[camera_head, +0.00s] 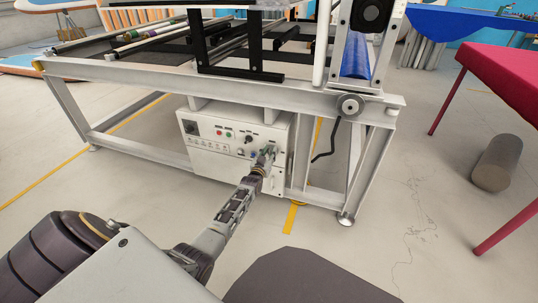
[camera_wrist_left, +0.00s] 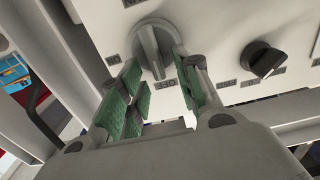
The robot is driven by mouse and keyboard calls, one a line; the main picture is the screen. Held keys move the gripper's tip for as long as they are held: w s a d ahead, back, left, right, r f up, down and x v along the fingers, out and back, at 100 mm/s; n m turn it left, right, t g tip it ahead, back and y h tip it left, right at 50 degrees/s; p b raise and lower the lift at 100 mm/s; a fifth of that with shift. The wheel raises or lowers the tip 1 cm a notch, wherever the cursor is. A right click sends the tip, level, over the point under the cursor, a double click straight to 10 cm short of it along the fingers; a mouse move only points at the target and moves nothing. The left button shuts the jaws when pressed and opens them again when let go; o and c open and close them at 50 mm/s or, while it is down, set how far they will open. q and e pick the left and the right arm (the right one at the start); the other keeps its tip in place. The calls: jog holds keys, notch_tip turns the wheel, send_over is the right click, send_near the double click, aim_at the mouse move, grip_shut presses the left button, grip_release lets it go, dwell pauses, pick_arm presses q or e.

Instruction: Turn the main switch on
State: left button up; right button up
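The white control box (camera_head: 225,145) hangs under the machine frame and carries knobs, buttons and small labels. In the left wrist view, a large grey rotary switch (camera_wrist_left: 153,48) with a raised handle stands out from the panel. My left gripper (camera_wrist_left: 158,72) has green-padded fingers spread on either side of the switch handle, with gaps visible. In the head view, my left gripper (camera_head: 267,156) is at the box's right part and hides the switch there. My right gripper is not in view.
A black knob (camera_wrist_left: 264,60) sits right of the switch in the wrist view. The white machine frame (camera_head: 120,147) surrounds the box. A red table (camera_head: 500,85) and grey cylinder (camera_head: 496,163) stand at the right.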

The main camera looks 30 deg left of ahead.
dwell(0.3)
pick_arm(q)
grip_shut()
jog(key=shift+m, duration=0.3)
jog(key=shift+w+d+f+m+b, duration=0.15)
jog(key=shift+d+f+m, duration=0.3)
jog(key=shift+m, duration=2.45)
jog(key=shift+w+d+f+m+b, duration=0.1)
jog(key=shift+d+f+m+b, duration=0.25)
jog(key=shift+m, duration=2.55)
jog(key=shift+w+d+f+m+b, duration=0.1)
jog(key=shift+d+f+m, duration=0.35)
jog(key=shift+m, duration=2.45)
